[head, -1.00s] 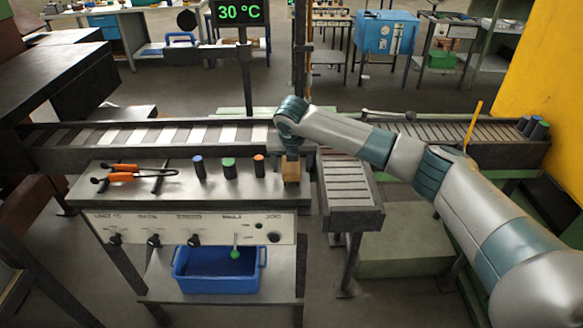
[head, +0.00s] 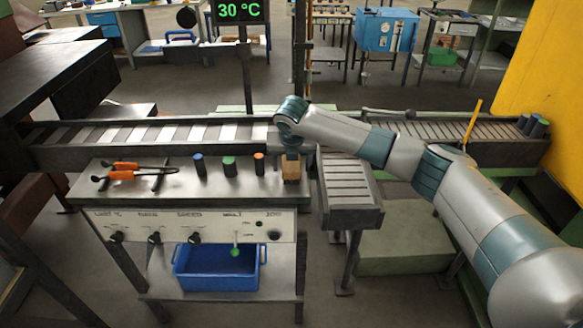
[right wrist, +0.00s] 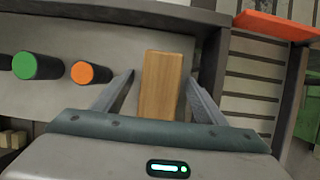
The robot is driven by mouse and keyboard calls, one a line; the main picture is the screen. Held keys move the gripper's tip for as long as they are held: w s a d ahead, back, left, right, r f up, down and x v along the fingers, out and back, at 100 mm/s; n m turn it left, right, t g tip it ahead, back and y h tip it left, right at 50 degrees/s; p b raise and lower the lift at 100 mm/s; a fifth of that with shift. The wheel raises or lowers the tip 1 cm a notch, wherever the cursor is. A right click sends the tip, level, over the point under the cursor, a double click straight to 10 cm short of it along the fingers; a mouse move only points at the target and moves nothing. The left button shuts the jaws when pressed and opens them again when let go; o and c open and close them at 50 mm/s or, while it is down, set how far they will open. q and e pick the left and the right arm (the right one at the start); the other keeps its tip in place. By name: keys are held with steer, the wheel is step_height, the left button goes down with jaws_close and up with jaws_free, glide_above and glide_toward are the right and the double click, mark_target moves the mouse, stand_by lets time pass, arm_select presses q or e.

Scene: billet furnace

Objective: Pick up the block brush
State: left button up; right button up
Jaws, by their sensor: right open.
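The block brush shows a plain wooden block (head: 291,172) standing at the right end of the control bench top. In the right wrist view the block (right wrist: 162,88) lies between my two fingers, seen from above. My right gripper (head: 291,156) is pointed down over it, partly hidden by its own wrist in the head view. In the right wrist view the right gripper (right wrist: 160,76) is open, one finger on each side of the block, with a visible gap on each side. Any bristles are hidden. My left gripper is not in view.
Cylinders with blue (head: 199,165), green (head: 229,167) and orange (head: 259,164) tops stand left of the block. Orange-handled tongs (head: 125,171) rest farther left. A roller conveyor (head: 347,183) is close on the right. A blue bin (head: 216,274) sits on the lower shelf.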

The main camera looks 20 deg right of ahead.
steer(key=shift+f, duration=0.1)
stand_by(0.3)
steer(key=c, duration=1.2)
steer(key=shift+b, duration=0.45)
step_height(320, 180, up, 4)
steer(key=shift+w+r+b, duration=0.1)
steer(key=shift+r+b, duration=0.05)
steer(key=shift+b, duration=0.9)
steer(key=s+d+r+b, duration=0.1)
steer(key=s+d+r, duration=0.1)
steer(key=d, duration=0.1)
steer(key=s+d+r+b, duration=0.1)
steer(key=s+d+r, duration=0.1)
steer(key=d, duration=0.2)
steer(key=s+d+r+b, duration=0.1)
steer(key=d+r, duration=0.2)
steer(key=shift+s+d+r+b, duration=0.1)
steer(key=shift+s+d+b, duration=0.05)
steer(key=shift+s+b, duration=0.2)
